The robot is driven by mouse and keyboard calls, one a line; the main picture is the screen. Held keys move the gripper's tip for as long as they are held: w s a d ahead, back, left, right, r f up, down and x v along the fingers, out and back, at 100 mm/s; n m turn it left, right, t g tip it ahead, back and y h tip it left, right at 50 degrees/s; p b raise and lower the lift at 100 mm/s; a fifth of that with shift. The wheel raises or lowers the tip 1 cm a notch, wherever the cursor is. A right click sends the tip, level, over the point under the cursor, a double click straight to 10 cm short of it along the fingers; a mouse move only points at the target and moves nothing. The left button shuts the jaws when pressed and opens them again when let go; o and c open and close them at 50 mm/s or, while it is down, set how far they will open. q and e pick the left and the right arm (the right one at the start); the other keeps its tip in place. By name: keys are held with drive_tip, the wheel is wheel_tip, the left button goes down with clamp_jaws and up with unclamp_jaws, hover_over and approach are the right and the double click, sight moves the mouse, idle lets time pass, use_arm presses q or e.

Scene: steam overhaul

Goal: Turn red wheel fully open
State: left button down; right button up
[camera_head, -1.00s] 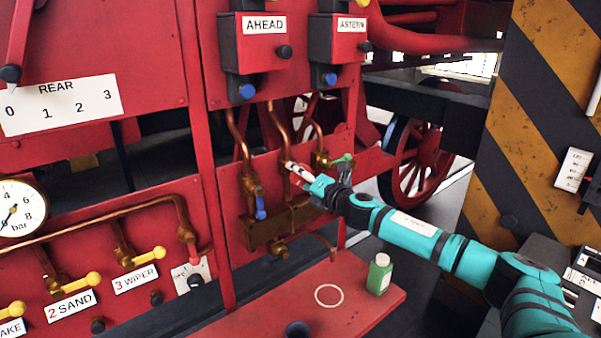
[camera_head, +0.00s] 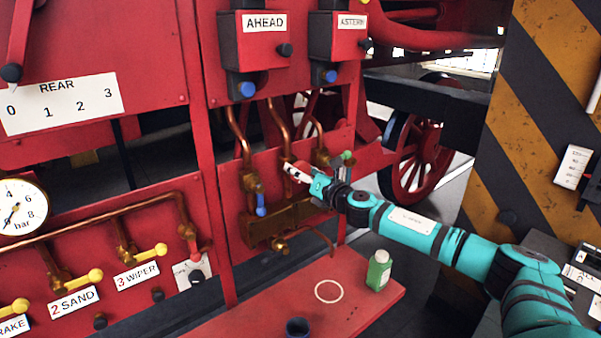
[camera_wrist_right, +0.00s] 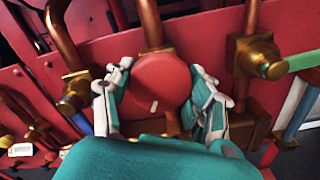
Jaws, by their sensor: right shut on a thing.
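The red wheel (camera_wrist_right: 161,82) sits in front of a copper pipe, with a short white mark low on its face. My right gripper (camera_wrist_right: 160,98) is shut on the red wheel, one finger on each side of it in the right wrist view. In the head view the right gripper (camera_head: 300,174) is at the brass valve block, and the wheel is mostly hidden by the fingers. My left gripper is not in view.
A blue-handled valve (camera_head: 261,205) is left of the gripper and a green-handled valve (camera_head: 346,156) right of it. Below are a red shelf (camera_head: 250,322), a green bottle (camera_head: 379,270) and a dark cup (camera_head: 297,328). A striped pillar (camera_head: 540,110) stands at right.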

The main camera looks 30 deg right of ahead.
drive_tip(key=shift+f, duration=0.15)
drive_tip(key=o, duration=1.2)
drive_tip(key=s+d, duration=0.1)
drive_tip(key=s, duration=1.1)
